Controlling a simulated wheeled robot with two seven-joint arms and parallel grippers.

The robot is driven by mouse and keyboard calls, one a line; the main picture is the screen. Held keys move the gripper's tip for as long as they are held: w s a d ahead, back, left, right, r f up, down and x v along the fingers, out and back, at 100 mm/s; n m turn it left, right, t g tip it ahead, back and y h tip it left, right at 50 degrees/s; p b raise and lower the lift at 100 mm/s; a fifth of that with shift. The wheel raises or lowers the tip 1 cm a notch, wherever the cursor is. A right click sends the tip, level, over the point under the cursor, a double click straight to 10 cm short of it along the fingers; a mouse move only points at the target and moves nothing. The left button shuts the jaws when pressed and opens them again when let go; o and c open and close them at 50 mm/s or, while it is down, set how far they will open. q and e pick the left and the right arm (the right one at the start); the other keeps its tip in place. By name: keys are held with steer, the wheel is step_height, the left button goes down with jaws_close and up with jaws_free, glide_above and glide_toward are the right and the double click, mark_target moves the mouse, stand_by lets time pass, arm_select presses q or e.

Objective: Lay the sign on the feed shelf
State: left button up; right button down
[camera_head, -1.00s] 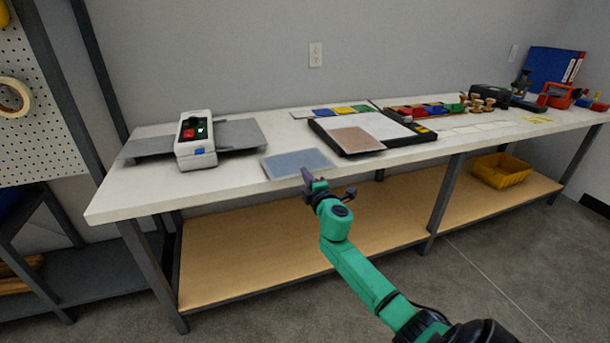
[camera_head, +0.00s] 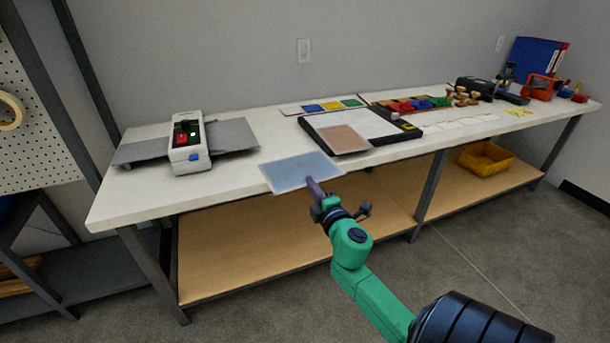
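The sign appears to be the flat pale-blue sheet with a light border (camera_head: 295,168) at the table's front edge. Its near side reaches past the edge. My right gripper (camera_head: 315,188) is at the near right part of the sheet, its purple finger overlapping it, and looks shut on it. The lower finger is hidden. The white laminator-like machine (camera_head: 188,160) stands at the left of the table. A grey shelf sticks out on its left (camera_head: 140,151) and another on its right (camera_head: 231,136); which is the feed shelf I cannot tell. Both look bare. My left gripper is out of view.
A black-framed board (camera_head: 312,130) with a brown sheet (camera_head: 342,139) lies right of the sign. Coloured cards (camera_head: 332,106) lie behind it. Tabletop between the machine and the sign is clear. A yellow bin (camera_head: 485,160) stands on the lower shelf.

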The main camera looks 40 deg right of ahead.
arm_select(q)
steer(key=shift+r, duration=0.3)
arm_select(e)
steer(key=shift+s+a+r, duration=0.2)
steer(key=shift+s, duration=0.35)
steer(key=shift+s+a+r, duration=0.2)
steer(key=shift+s, duration=0.3)
